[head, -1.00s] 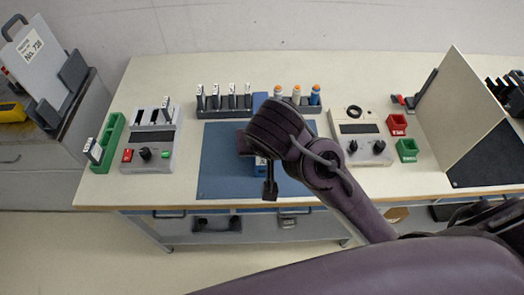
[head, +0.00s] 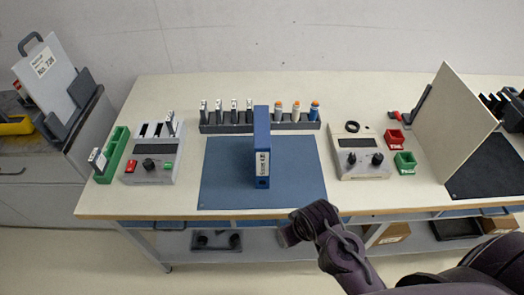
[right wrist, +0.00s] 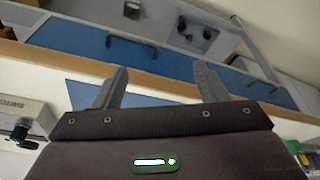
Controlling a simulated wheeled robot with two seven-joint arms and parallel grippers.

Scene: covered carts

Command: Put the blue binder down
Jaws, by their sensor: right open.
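The blue binder (head: 262,148) stands upright on the blue mat (head: 222,180) in the middle of the table, its white-labelled spine facing me. It touches no gripper. My right gripper (head: 286,236) is in front of the table's front edge in the head view, to the lower right of the binder. In the right wrist view its two fingers (right wrist: 160,88) are apart with nothing between them. The binder does not show in the right wrist view. My left gripper is not in view.
A rack (head: 260,126) of several tubes and bottles stands behind the mat. Control boxes stand left (head: 152,155) and right (head: 360,152) of it. The mat around the binder is bare.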

